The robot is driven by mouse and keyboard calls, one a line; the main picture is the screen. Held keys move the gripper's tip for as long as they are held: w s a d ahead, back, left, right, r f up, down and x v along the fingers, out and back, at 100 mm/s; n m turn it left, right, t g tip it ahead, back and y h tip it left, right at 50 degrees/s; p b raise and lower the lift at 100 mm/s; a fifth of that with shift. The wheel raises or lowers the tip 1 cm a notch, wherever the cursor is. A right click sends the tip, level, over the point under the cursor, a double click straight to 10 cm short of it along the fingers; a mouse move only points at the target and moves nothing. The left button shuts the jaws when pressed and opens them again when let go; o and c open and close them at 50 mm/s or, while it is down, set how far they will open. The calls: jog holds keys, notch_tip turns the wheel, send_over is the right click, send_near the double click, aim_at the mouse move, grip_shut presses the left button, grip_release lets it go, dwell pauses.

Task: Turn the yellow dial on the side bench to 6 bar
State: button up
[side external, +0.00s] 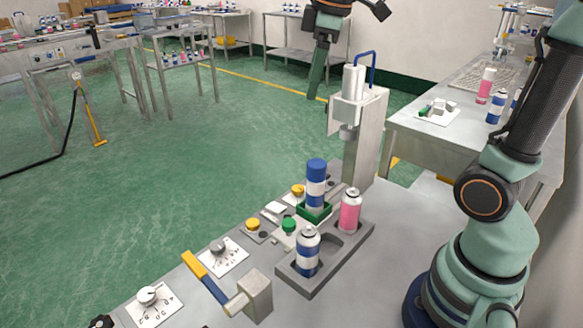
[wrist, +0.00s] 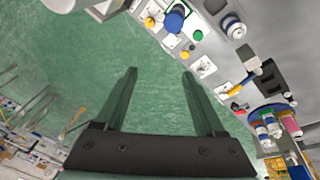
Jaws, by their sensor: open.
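My gripper (wrist: 160,73) is open and empty, its two dark green fingers wide apart over green floor in the wrist view. In the side external view a finger hangs high at the top, above and behind the bench (side external: 390,250). I cannot pick out a yellow dial with a bar scale. Two dials on marked white plates show: a grey-knobbed dial (side external: 218,246) and a white-knobbed dial (side external: 147,295); their markings are too small to read. Two round yellow knobs, the nearer one (side external: 253,224) and the farther one (side external: 298,190), sit beside a green button (side external: 289,225).
A grey holder (side external: 313,284) carries a blue-white can (side external: 307,252) and a pink can (side external: 350,212). A taller blue-capped can (side external: 316,185) stands in a green nest. A crimping press (side external: 360,125) rises behind. A yellow-ended lever (side external: 195,265) juts out near the dials.

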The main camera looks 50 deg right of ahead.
aim_at(297, 188)
jog(key=shift+w+d+f+n+g, duration=1.65)
jog(key=shift+w+d+n, duration=1.25)
jog(key=shift+w+n, duration=1.3)
notch_tip(297, 188, down, 29)
jog(key=shift+w+r, duration=0.15)
jog(key=shift+r, duration=0.05)
